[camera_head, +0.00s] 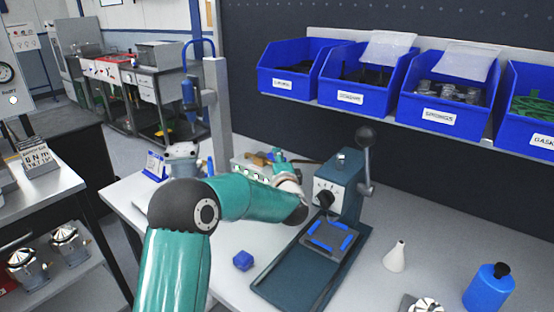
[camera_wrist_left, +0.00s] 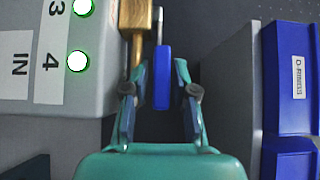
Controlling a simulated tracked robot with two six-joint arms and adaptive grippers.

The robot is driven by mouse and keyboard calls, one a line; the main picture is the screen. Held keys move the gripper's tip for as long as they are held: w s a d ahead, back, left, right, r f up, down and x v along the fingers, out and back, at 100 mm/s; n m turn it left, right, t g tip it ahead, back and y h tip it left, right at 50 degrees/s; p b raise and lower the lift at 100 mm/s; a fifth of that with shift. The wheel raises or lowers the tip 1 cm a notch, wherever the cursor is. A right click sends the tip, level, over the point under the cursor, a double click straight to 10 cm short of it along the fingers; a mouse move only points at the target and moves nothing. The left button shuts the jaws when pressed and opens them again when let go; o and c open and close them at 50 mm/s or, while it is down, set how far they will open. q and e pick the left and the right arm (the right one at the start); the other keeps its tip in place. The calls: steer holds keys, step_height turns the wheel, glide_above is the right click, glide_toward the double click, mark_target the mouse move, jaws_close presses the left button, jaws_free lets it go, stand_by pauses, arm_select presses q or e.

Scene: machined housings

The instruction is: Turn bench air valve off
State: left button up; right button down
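The air valve has a brass body (camera_wrist_left: 136,30) and a blue lever handle (camera_wrist_left: 162,78), seen in the left wrist view. The lever runs lengthwise in that picture, parallel to the brass body and to its right. My left gripper (camera_wrist_left: 160,95) is open, with one finger on each side of the lever's end; a gap shows on both sides. In the head view the brass part (camera_head: 259,157) is small behind my teal left arm, and my left gripper (camera_head: 279,157) is beside it. The lever is not clear there. My right gripper is not in view.
A grey box with green lights (camera_wrist_left: 77,61), labelled 3, 4 and IN, stands close left of the gripper. A press (camera_head: 340,185) with a ball-ended lever stands to the right. Blue bins (camera_head: 437,109) line a shelf.

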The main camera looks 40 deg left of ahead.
arm_select(q)
steer(key=shift+w+a, duration=0.15)
jaws_close()
steer(key=shift+f, duration=0.1)
